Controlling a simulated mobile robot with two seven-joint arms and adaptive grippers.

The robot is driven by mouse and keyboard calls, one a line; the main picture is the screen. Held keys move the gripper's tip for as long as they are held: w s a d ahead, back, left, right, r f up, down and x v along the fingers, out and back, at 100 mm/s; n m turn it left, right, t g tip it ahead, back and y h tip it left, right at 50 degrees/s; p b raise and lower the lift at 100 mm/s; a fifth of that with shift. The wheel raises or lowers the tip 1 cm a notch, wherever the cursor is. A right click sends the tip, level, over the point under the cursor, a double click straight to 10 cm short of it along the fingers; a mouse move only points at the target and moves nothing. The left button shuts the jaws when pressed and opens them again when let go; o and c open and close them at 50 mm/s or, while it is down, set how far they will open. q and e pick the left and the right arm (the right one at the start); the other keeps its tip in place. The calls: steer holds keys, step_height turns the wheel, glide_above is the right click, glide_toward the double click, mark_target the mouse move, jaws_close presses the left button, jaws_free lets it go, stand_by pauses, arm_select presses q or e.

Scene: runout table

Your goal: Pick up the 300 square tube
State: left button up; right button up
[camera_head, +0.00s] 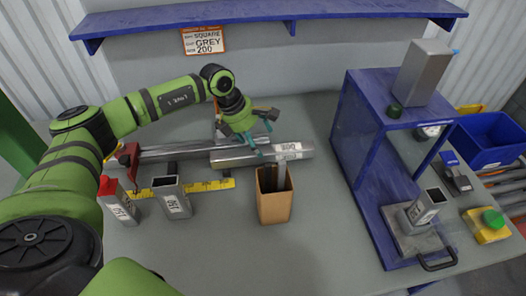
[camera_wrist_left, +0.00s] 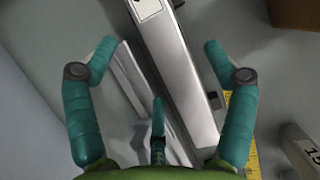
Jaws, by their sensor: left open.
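The 300 square tube (camera_head: 235,157) is a grey metal tube lying on the table, with a white label near its right end. It also shows in the left wrist view (camera_wrist_left: 183,75), running between the spread fingers, its label at the top edge. My left gripper (camera_head: 263,138) is just above the tube, left of its label. Its teal fingers (camera_wrist_left: 160,48) are spread open, and no finger is visibly closed on the tube. The gripper hides part of the tube and things behind it. My right gripper is not in view.
A cardboard box (camera_head: 275,205) holding dark pieces stands in front of the tube. Short upright tubes (camera_head: 172,199) stand left, by a yellow ruler (camera_head: 208,186). A blue stand (camera_head: 372,165) rises at right. A blue shelf (camera_head: 250,12) crosses the back. The front table is clear.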

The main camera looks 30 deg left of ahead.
mark_target(262, 148)
arm_select(q)
steer(key=shift+d+f, duration=0.2)
steer(key=shift+f, duration=0.2)
steer(key=p+x, duration=0.1)
steer(key=x, duration=0.2)
steer(key=shift+w+f, duration=0.1)
steer(key=shift+f, duration=0.1)
steer(key=shift+w+d+f, duration=0.1)
steer(key=shift+f, duration=0.2)
steer(key=c, duration=1.6)
steer(key=shift+r, duration=0.1)
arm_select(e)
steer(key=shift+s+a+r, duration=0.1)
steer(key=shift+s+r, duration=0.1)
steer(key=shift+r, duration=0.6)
